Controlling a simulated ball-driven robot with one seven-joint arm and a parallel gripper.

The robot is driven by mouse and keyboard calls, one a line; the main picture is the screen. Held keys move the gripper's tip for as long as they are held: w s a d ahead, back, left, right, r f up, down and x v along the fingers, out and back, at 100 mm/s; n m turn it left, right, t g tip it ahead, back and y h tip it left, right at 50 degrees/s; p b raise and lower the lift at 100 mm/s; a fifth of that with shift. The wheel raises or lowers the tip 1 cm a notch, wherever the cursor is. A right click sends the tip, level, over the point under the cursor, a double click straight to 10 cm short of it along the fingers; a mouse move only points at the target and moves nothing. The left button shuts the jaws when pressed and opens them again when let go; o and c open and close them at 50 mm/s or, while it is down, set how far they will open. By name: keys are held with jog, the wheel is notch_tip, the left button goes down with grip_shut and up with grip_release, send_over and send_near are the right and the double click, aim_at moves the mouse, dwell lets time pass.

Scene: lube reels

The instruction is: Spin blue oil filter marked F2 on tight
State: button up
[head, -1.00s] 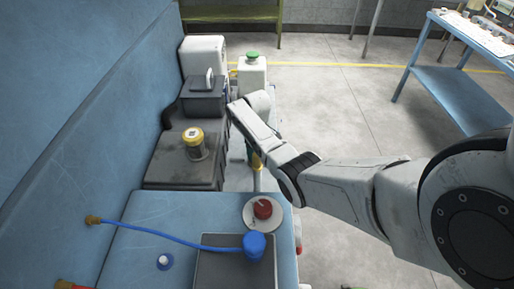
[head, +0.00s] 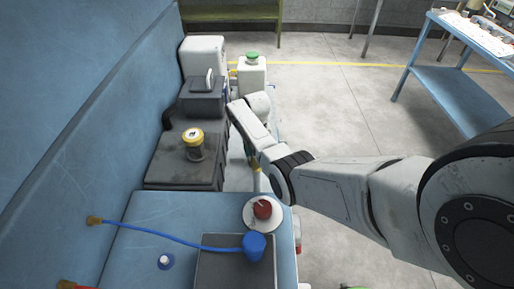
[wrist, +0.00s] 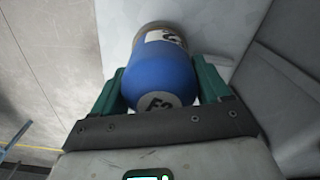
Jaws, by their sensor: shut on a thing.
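The blue oil filter (wrist: 160,78) fills the middle of the wrist view, with a white F2 label on its near end and another white label on its side. My gripper (wrist: 162,88) has its green fingers on both sides of the filter and is shut on it. The filter's far end meets a pale grey surface. I cannot tell whether it is seated there.
A blue bench (head: 180,212) in front holds a white dish (head: 253,222) with a red knob, a blue cup (head: 254,246) on a hose and a dark tray (head: 222,272). Open floor lies right.

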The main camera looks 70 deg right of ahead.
jog(key=shift+m, duration=1)
jog(key=o, duration=1.2)
jog(key=shift+o, duration=0.2)
